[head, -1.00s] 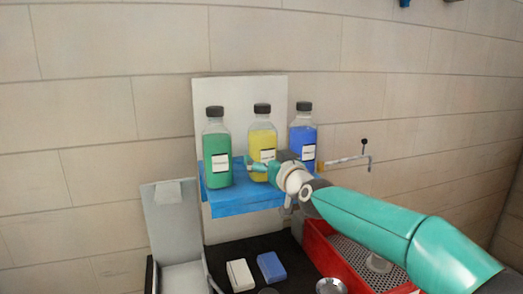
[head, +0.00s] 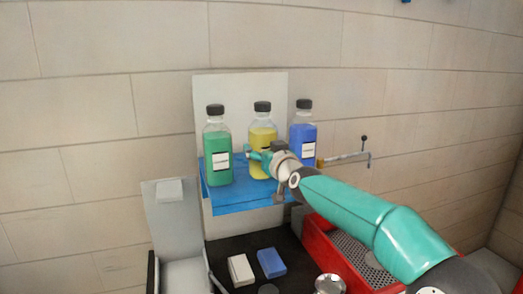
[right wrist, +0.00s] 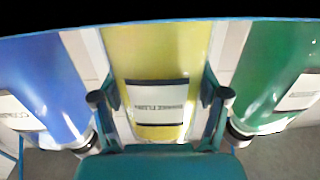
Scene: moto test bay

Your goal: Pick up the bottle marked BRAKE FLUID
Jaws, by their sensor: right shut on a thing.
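The bottle with yellow liquid (head: 262,137) stands upright on the blue shelf between two other bottles. Its label in the right wrist view (right wrist: 157,98) is blurred but seems to read BRAKE FLUID. My right gripper (head: 262,154) reaches it from the front right, shut on its body with one finger on each side. In the right wrist view both fingers of my gripper (right wrist: 160,97) flank the label. My left gripper is not in view.
A green bottle (head: 217,143) stands left on the blue shelf (head: 240,202), a blue bottle (head: 302,132) right, both close to the gripper. Below are a white box (head: 240,269), a blue box (head: 271,263) and a red tray (head: 318,240).

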